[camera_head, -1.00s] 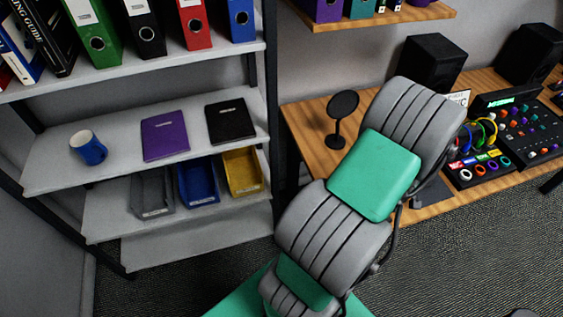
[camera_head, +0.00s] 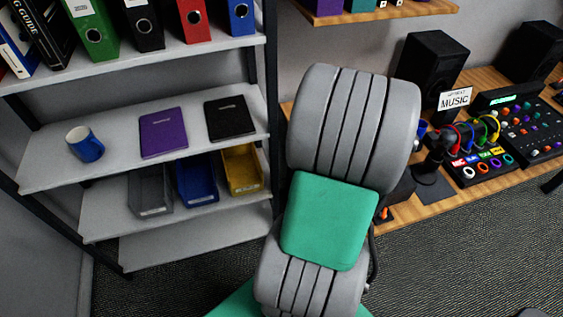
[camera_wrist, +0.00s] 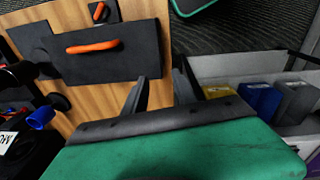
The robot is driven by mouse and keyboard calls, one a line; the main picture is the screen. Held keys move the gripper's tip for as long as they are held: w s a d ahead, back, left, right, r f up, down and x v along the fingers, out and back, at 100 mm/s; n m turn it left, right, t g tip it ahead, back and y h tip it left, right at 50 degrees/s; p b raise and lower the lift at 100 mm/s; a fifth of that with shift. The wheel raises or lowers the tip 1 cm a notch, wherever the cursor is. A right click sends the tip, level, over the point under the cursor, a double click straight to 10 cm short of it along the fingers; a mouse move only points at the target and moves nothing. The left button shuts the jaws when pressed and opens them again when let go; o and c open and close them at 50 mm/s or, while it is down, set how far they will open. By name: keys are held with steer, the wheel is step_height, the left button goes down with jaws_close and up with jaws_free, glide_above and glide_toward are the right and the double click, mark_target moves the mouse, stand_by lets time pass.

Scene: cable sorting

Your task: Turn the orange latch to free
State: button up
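In the wrist view a dark flat panel (camera_wrist: 135,50) lies on the wooden desk, with a long orange bar (camera_wrist: 92,46) across it. A small orange piece (camera_wrist: 99,11) sits on a dark block beside the panel; I cannot tell for sure which of the two is the latch. A small orange spot (camera_head: 385,214) shows at the desk's front edge in the head view, partly behind my arm. My gripper (camera_wrist: 160,80) has its two dark fingers apart with nothing between them. It is to the right of the orange bar in the wrist view, not touching it. My arm hides the gripper in the head view.
Coloured cables (camera_head: 475,132) hang above a labelled box (camera_head: 481,168) on the desk (camera_head: 420,213). A speaker (camera_head: 432,75) and a mixer (camera_head: 528,132) stand there too. The shelf unit at left holds bins (camera_head: 196,183), notebooks and a blue mug (camera_head: 85,144).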

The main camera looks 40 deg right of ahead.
steer(key=w+a+r, duration=0.2)
steer(key=w+a, duration=0.3)
steer(key=a, duration=0.2)
steer(key=w+a+r+n+t+b, duration=0.1)
steer(key=w+a+r, duration=0.1)
steer(key=w+a, duration=0.2)
steer(key=a, duration=0.3)
steer(key=shift+w+a+r, duration=0.2)
steer(key=shift+w+r, duration=0.1)
steer(key=shift+w, duration=0.05)
steer(key=shift+c, duration=0.2)
